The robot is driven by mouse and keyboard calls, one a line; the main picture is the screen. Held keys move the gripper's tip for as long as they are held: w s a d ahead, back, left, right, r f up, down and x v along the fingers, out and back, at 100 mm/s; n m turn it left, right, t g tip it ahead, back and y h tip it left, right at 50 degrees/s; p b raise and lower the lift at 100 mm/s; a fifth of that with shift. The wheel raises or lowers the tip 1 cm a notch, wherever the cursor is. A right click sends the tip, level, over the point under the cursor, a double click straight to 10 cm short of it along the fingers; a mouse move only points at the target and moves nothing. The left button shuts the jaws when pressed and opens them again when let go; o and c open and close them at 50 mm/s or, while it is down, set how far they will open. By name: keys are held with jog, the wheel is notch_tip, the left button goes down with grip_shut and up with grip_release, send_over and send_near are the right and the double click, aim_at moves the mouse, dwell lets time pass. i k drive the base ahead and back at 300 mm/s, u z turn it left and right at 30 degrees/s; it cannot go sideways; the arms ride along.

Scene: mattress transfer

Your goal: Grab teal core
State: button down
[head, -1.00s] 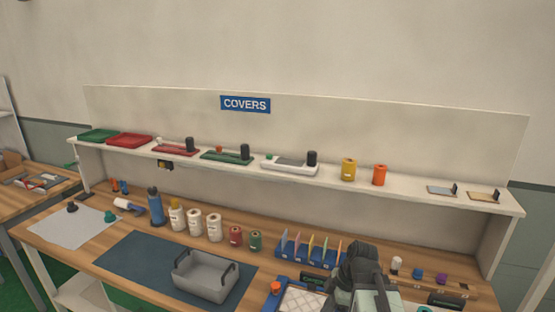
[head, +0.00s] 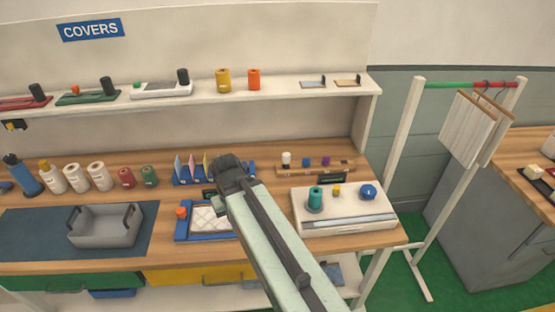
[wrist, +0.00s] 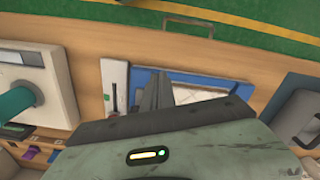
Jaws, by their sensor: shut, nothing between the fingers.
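The teal core (head: 315,197) stands upright on the left part of a white box-like unit (head: 345,222), at the right end of the bench. It also shows at the left edge of the wrist view (wrist: 16,102), partly cut off. My gripper (head: 230,172) is to the left of the core, above the bench near a blue tray with a white quilted pad (head: 208,218). In the wrist view the fingers (wrist: 152,92) are together with nothing between them, over the tray area. My gripper and arm hide part of the tray.
A small yellow piece (head: 337,190) and a blue knob (head: 368,191) sit on the same unit, right of the core. A wooden rack (head: 300,168) with small coloured pieces is behind it. A grey bin (head: 105,228) stands left. A shelf (head: 300,92) runs above.

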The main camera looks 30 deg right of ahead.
aim_at(314, 193)
jog(key=u, duration=2.85)
jog(key=k, duration=1.5)
jog(key=u, duration=0.4)
